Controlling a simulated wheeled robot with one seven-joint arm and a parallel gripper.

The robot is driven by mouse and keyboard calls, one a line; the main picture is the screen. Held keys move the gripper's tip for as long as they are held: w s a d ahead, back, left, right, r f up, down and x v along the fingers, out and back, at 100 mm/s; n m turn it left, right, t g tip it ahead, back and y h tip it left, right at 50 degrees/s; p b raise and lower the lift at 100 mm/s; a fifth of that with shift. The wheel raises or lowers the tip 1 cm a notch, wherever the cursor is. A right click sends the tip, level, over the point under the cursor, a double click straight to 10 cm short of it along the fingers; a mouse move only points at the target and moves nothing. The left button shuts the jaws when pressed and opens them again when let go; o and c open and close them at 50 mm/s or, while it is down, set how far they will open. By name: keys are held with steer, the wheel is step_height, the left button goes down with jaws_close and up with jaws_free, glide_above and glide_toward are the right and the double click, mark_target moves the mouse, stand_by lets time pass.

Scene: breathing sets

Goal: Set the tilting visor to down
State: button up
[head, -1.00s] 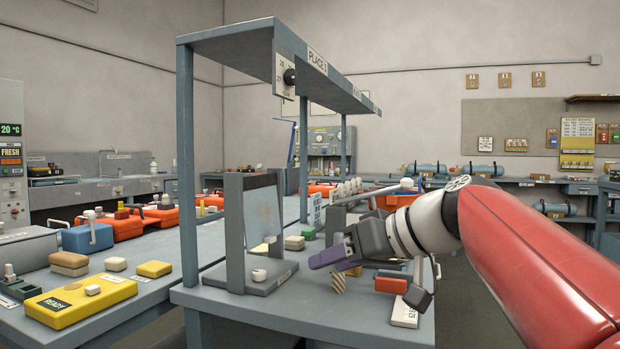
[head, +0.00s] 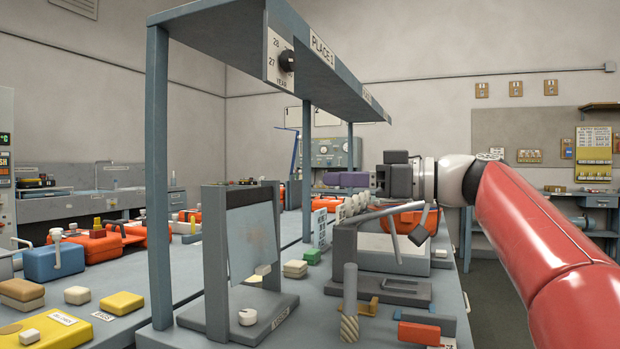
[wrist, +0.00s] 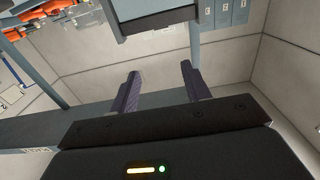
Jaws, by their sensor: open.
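A clear, pale panel (head: 252,240), which looks like the tilting visor, hangs between two dark grey posts on a bench stand (head: 217,265). It leans out of line with the posts, and a small cream tab (head: 263,270) sits at its lower edge. A white knob (head: 248,317) is on the stand's base. My gripper (head: 330,180) is above and to the right of the panel, pointing left, apart from it and empty. In the wrist view its two purple fingers (wrist: 160,72) are spread apart with nothing between them.
An overhead shelf (head: 330,62) on blue-grey posts runs above the bench. Right of the stand are a striped post (head: 350,300), a grey framed device with a lever (head: 390,240) and a red block (head: 419,333). A yellow box (head: 42,332) lies at lower left.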

steer(key=p+x, duration=0.1)
steer(key=x, duration=0.5)
steer(key=shift+a, duration=0.35)
jaws_close()
stand_by(0.7)
steer(key=c, duration=1)
jaws_free()
steer(key=o, duration=1)
steer(key=b+v, duration=0.1)
steer(key=v, duration=0.7)
